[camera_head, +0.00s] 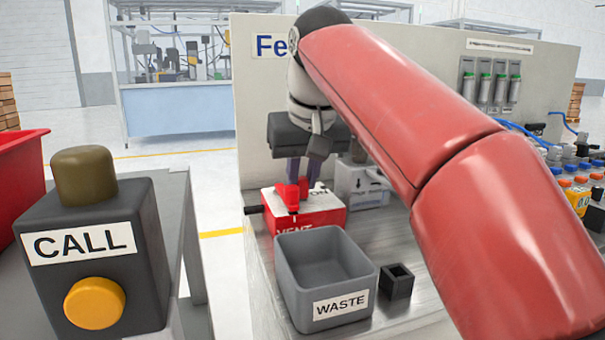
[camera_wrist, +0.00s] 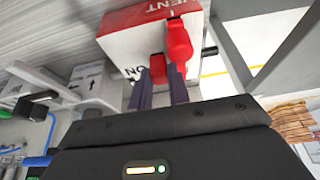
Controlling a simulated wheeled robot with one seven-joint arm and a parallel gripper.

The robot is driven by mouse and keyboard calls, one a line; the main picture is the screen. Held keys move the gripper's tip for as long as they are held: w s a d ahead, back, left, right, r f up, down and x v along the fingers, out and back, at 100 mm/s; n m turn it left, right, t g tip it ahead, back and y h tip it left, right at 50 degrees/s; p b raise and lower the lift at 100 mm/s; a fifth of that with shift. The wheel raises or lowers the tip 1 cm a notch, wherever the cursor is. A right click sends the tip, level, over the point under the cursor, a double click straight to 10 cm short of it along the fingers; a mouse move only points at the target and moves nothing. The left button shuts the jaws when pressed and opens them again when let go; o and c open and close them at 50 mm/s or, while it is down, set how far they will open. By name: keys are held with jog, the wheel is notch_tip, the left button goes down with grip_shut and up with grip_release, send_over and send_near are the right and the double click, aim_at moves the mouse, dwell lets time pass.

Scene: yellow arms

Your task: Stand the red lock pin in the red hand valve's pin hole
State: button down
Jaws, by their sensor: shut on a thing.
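The red hand valve (camera_head: 333,221) is a box with red sides, a white top and a "VENT" label, standing on the metal bench behind the waste bin. Its red handle (camera_head: 287,194) sits on top; it also shows in the wrist view (camera_wrist: 179,42). My gripper (camera_head: 304,181) points down over the valve top, its two dark fingers also showing in the wrist view (camera_wrist: 159,82). It is shut on the red lock pin (camera_wrist: 157,67), held close beside the handle. The pin's lower end and the pin hole are hidden, so I cannot tell whether the pin is in the hole.
The grey waste bin (camera_head: 296,285) and a small black open box (camera_head: 397,284) stand in front. A white-grey unit with arrows (camera_head: 362,190) is beside the valve to the right. A panel (camera_head: 255,120) stands behind. The call-button box (camera_head: 100,255) is at left.

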jog(key=shift+f, duration=0.2)
jog(key=c, duration=1.3)
grip_release()
jog(key=shift+o, duration=0.2)
jog(key=shift+f, duration=0.1)
jog(key=shift+a, duration=0.15)
notch_tip(320, 180, up, 8)
jog(key=p, duration=0.4)
jog(key=shift+w, duration=0.1)
jog(key=shift+r, duration=0.7)
